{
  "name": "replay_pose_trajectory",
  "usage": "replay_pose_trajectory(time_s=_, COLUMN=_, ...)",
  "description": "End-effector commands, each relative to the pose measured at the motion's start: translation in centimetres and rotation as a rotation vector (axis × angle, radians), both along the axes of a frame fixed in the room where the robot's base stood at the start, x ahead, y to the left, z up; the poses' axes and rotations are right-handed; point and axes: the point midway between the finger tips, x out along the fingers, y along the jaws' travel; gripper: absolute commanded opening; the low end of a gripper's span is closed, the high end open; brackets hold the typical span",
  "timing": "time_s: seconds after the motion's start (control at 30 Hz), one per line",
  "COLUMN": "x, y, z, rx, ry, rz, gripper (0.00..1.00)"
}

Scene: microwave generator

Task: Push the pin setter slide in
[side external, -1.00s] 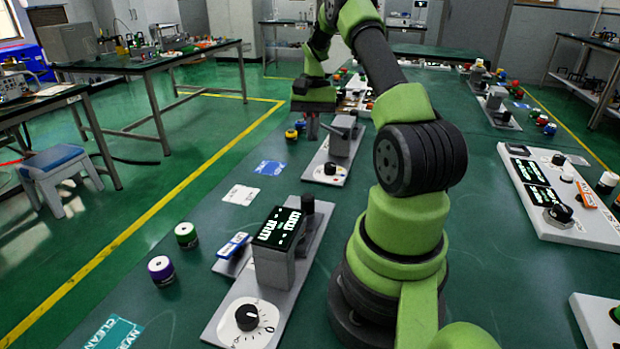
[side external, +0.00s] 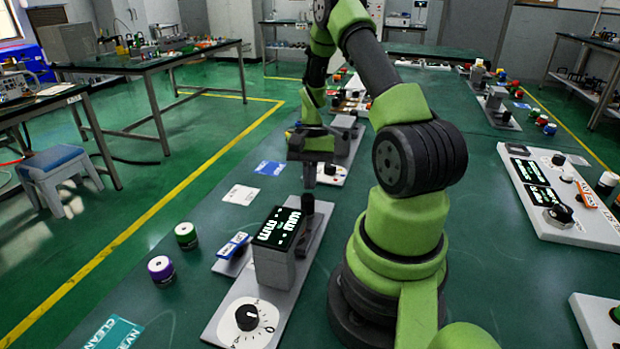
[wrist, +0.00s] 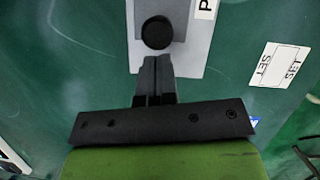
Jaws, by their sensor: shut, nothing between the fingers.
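A black upright knob (side external: 307,204) stands on the far end of a grey base plate (side external: 226,318), behind a grey box with a lit display (side external: 277,228). I take this knob to be the pin setter slide's handle; no readable label confirms it. My gripper (side external: 309,186) points down just above and beyond the knob, its fingers shut and empty. In the wrist view the knob (wrist: 157,32) shows as a black disc on the grey plate, just ahead of my shut fingertips (wrist: 157,60). I cannot tell whether they touch.
A black dial (side external: 247,317) sits at the plate's near end. Another grey unit (side external: 344,138) stands farther back.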

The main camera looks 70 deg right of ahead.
Motion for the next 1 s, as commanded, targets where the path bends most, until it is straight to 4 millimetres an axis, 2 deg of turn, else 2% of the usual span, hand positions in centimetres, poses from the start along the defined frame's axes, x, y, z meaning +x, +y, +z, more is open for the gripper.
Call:
replay_pose_trajectory(time_s=0.27, x=0.0, y=0.5, z=0.0, rx=0.001, ry=0.0, rz=0.002, gripper=0.0)
replay_pose_trajectory(time_s=0.5, x=0.0, y=4.1, z=0.0, rx=0.004, ry=0.003, rz=0.004, gripper=0.0)
replay_pose_trajectory(time_s=0.6, x=0.0, y=4.9, z=0.0, rx=0.003, ry=0.002, rz=0.003, gripper=0.0)
replay_pose_trajectory(time_s=1.0, x=0.0, y=5.0, z=-0.1, rx=0.003, ry=0.002, rz=0.001, gripper=0.0)
